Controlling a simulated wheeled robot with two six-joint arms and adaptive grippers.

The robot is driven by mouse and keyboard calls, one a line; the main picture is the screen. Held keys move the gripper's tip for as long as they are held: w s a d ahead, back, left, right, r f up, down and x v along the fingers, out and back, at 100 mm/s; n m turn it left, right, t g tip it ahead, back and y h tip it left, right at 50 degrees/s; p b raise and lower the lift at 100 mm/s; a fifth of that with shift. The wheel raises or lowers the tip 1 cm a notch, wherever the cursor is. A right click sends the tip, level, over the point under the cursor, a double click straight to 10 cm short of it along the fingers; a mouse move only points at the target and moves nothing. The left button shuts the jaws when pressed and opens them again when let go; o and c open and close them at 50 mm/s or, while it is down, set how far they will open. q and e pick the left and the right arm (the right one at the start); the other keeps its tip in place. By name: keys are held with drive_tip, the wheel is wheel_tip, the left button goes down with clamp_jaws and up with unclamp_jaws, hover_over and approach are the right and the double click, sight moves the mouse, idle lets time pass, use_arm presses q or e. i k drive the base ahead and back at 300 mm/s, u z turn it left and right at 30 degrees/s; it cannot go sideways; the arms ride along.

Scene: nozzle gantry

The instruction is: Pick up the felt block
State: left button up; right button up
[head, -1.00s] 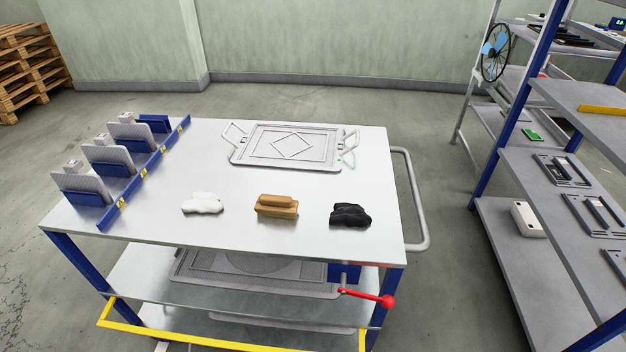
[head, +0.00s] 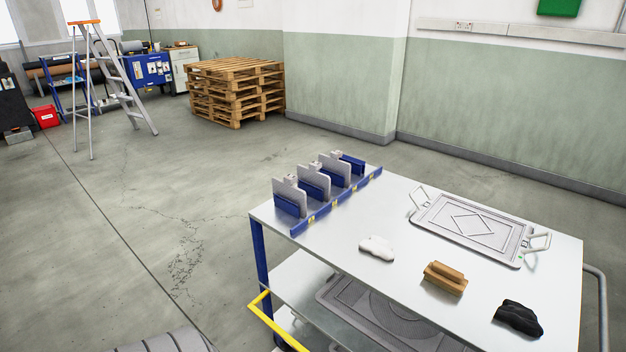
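The felt block (head: 444,279) appears to be the tan-brown block with a narrower raised top on the cart's grey tabletop (head: 350,225). It lies between a white crumpled cloth-like piece (head: 377,248) on its left and a black crumpled piece (head: 518,317) on its right. It touches neither of them, and nothing covers it. Neither of my grippers is in view.
A grey framed plate (head: 470,229) with side handles lies behind the block. Several upright plates stand in a blue rack (head: 341,201) at the cart's left end.

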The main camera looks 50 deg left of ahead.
sight(443, 276)
drive_tip(key=k, duration=0.25)
drive_tip(key=u, duration=1.45)
drive_tip(key=i, duration=0.5)
drive_tip(key=z, duration=0.05)
